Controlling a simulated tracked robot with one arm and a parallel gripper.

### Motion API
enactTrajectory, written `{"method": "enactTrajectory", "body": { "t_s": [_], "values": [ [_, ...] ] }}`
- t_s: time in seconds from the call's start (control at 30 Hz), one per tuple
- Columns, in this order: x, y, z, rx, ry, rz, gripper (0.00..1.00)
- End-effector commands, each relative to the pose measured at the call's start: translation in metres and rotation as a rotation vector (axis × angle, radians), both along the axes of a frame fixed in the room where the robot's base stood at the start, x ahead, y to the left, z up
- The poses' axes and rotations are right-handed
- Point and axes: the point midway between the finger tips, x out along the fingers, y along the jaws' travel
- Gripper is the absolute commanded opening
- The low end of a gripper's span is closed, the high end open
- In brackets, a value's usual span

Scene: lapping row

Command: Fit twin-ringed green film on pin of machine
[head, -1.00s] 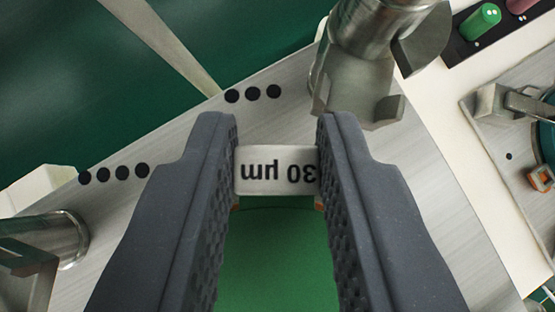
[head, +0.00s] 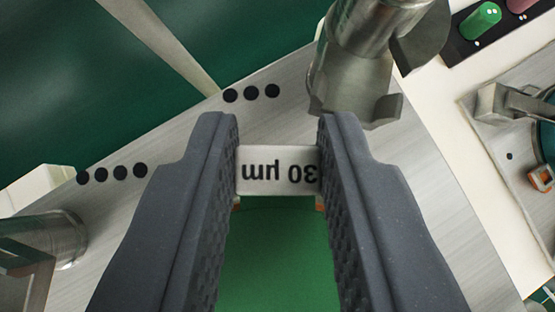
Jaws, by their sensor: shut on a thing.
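My gripper (head: 278,150) is shut on the green film (head: 275,255), low in the middle of the head view. Its two dark ridged fingers press on the sides of the film's white label (head: 278,170), which reads "30 µm" upside down. Small orange bits show beside both fingers under the label. The film's rings cannot be made out. Below and beyond is a brushed metal machine plate (head: 180,130) with dark dots in groups. A metal post (head: 360,60) stands at the upper right of the plate, and another metal cylinder (head: 55,240) is at the lower left. I cannot tell which is the pin.
Another machine (head: 515,160) with a metal arm stands at the right edge. The tall post is close to my right finger.

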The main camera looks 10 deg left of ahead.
Motion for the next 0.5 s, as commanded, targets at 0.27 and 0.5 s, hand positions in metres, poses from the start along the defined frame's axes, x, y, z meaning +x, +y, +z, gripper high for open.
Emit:
{"method": "enactTrajectory", "body": {
  "t_s": [0.27,0.5],
  "values": [
    [0.000,0.000,-0.007,0.000,0.000,0.000,0.01],
    [0.000,0.000,-0.012,0.000,0.000,0.000,0.01]
  ]
}}
